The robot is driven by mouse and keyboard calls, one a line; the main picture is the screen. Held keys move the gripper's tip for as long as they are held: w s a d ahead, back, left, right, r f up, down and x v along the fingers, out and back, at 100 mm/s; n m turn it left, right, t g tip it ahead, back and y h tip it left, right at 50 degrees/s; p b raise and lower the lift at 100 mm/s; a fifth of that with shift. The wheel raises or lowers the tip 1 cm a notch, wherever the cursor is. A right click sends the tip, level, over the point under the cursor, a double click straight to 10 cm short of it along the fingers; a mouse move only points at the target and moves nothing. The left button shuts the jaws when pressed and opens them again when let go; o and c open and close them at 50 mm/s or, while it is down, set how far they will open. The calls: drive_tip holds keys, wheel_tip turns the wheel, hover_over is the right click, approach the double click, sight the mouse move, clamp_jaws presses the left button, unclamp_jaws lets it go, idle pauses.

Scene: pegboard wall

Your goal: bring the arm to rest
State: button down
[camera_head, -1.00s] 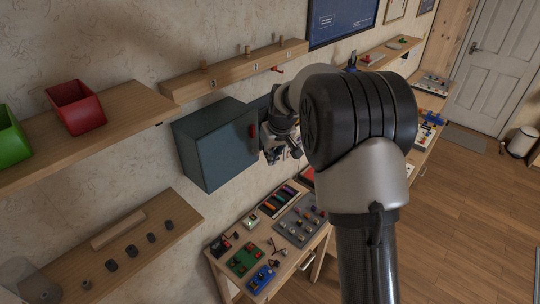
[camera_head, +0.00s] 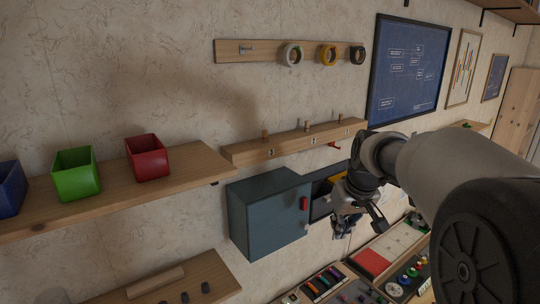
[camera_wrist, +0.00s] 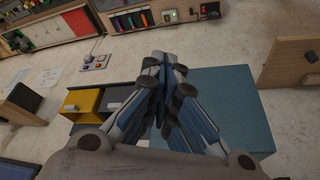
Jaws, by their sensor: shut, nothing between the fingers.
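My gripper (camera_head: 345,226) hangs in front of the wall, in the picture to the right of and below the blue-grey cabinet (camera_head: 262,218). Its fingers are closed together with nothing between them. In the wrist view the shut fingertips (camera_wrist: 167,64) point away from the lens, and the cabinet (camera_wrist: 238,92) shows behind and to the right of them. My arm comes in from the lower right of the head view and covers part of the workbench.
A yellow bin (camera_wrist: 86,104) sits left of the cabinet in the wrist view. A shelf (camera_head: 100,204) holds a red bin (camera_head: 148,160) and a green bin (camera_head: 76,175). Below, the workbench is crowded with parts.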

drive_tip(key=s+a+f+b, duration=0.2)
drive_tip(key=s+f+b, duration=0.2)
drive_tip(key=s, duration=0.6)
drive_tip(key=s+a+f+b, duration=0.1)
drive_tip(key=s+f+b, duration=0.4)
drive_tip(key=s+f, duration=0.3)
drive_tip(key=s+a+f+m+b, duration=0.1)
drive_tip(key=s+f+b, duration=0.4)
drive_tip(key=s, duration=0.9)
drive_tip(key=shift+s+a+f, duration=0.25)
drive_tip(key=shift+a+f, duration=0.3)
drive_tip(key=shift+a, duration=0.3)
drive_tip(key=c, duration=2.3)
unclamp_jaws()
